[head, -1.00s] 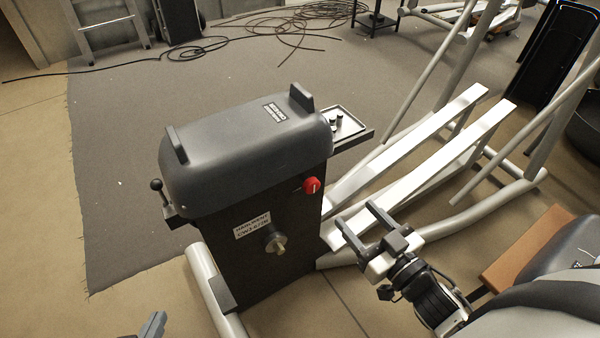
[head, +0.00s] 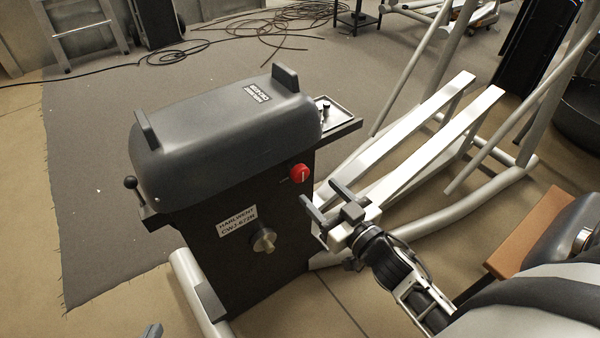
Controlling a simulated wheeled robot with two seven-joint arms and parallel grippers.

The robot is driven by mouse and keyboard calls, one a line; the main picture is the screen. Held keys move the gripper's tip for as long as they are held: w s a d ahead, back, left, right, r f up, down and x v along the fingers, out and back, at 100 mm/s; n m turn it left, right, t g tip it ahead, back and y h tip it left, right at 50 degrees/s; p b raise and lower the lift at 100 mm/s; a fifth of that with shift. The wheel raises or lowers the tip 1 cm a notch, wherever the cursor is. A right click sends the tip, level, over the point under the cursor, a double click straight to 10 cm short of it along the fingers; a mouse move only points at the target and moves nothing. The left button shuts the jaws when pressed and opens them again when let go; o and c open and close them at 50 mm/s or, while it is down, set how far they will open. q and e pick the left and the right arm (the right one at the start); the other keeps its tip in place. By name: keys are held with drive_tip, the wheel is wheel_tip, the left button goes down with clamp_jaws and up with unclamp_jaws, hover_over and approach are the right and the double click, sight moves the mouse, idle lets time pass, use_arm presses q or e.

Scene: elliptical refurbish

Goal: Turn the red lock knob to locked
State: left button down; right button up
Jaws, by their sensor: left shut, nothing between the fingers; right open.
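The red lock knob (head: 300,173) sits on the upper right of the dark front panel of the machine housing (head: 240,262). A pale line on its face stands close to upright. My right gripper (head: 322,197) is open and empty. Its fingers point up and left, just below and right of the knob, and in the picture they do not overlap it. I cannot tell the depth gap between them. My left gripper (head: 152,331) shows only as a tip at the bottom edge, shut and empty.
A brass-coloured knob (head: 264,240) and a label (head: 237,220) are lower on the panel. A black ball-ended lever (head: 131,184) juts from the left side. A small tray (head: 335,117) is at the right. White rails (head: 430,130) run behind my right arm.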

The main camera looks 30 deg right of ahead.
sight(303, 175)
drive_tip(key=w, duration=0.5)
drive_tip(key=w+a, duration=0.1)
drive_tip(key=w, duration=0.1)
drive_tip(key=shift+w+b, duration=0.3)
drive_tip(key=shift+b, duration=0.1)
drive_tip(key=shift+w, duration=0.45)
use_arm(q)
drive_tip(key=shift+w+d+f+g, duration=0.1)
drive_tip(key=shift+d+f+g, duration=0.05)
drive_tip(key=shift+f, duration=0.3)
drive_tip(key=shift+w+d+f+g, duration=0.1)
drive_tip(key=shift+d+f+g, duration=0.05)
drive_tip(key=shift+f, duration=0.25)
use_arm(e)
drive_tip(key=shift+a, duration=0.1)
drive_tip(key=c, duration=1)
